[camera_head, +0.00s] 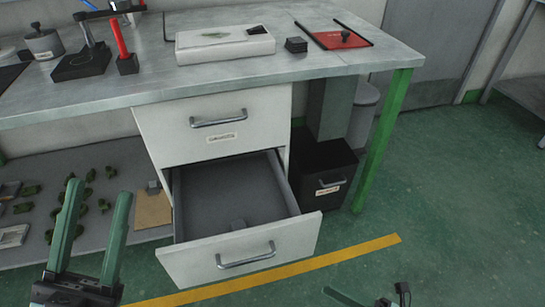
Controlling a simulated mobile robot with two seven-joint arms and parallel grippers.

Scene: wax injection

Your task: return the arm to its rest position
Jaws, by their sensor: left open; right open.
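My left gripper (98,190) is at the lower left, with its two green fingers pointing up and spread apart. Nothing is between the fingers. It appears in front of the lower shelf and to the left of the open drawer (300,232), apart from it. My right gripper (345,298) shows only in part at the bottom edge, right of centre. One green finger and some dark parts are visible, and the rest is cut off by the frame. I see nothing held there.
The workbench (350,55) carries a white box (225,45), a red mat (335,40) and stands. The lower drawer is pulled out and looks empty apart from a small grey block. The green floor at right is clear.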

